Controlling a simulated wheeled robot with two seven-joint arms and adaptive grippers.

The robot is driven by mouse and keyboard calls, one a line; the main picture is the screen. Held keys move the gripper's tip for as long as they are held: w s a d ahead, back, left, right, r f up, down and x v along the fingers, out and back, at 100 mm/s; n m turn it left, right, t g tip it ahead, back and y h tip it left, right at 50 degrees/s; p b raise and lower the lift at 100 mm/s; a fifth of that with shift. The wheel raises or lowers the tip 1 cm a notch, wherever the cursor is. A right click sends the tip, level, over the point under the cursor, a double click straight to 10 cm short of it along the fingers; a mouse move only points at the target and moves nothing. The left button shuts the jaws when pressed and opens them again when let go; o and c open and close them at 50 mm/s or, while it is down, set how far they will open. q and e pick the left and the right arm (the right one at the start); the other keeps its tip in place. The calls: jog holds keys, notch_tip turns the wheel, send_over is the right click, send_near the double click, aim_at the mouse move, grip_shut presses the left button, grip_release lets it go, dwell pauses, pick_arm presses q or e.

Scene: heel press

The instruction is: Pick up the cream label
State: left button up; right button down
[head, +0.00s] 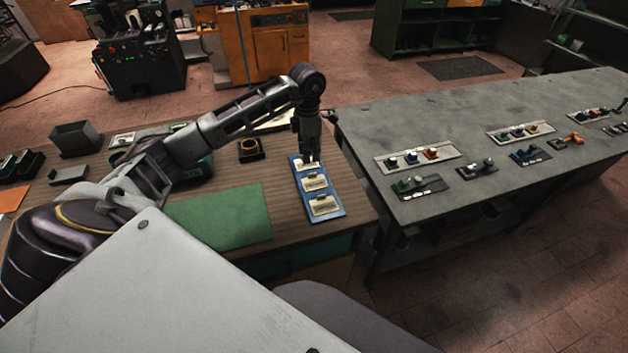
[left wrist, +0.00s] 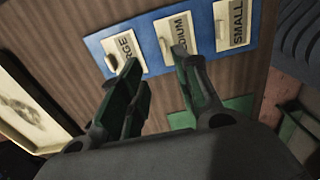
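Three cream labels lie in a row on a blue board (head: 334,211) at the right end of the wooden table. In the left wrist view they read LARGE (left wrist: 124,50), MEDIUM (left wrist: 176,36) and SMALL (left wrist: 232,22), each with a small raised tab, on the blue board (left wrist: 152,70). In the head view, my left gripper (head: 310,156) points down over the far label (head: 308,166) and partly hides it. In the left wrist view, my left gripper (left wrist: 157,57) is open with nothing between its fingers, near LARGE and MEDIUM. My right gripper is not in view.
A green mat (head: 222,217) lies left of the board. A small dark block (head: 251,151) and a grey box (head: 76,138) stand farther left. A grey bench (head: 480,120) with several small trays of parts stands to the right, across a gap.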

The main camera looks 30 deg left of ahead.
aim_at(315, 181)
pick_arm(q)
jog(key=shift+d+f, duration=0.1)
jog(key=shift+f, duration=1.65)
jog(key=shift+s+d+f+p, duration=0.15)
jog(key=shift+f+p, duration=0.25)
jog(key=shift+f, duration=0.2)
jog(key=shift+s+d+f+p, duration=0.15)
jog(key=shift+f+p, duration=0.25)
jog(key=shift+f, duration=0.2)
jog(key=shift+f+p, duration=0.3)
jog(key=shift+f, duration=1.05)
jog(key=shift+c, duration=0.5)
grip_shut()
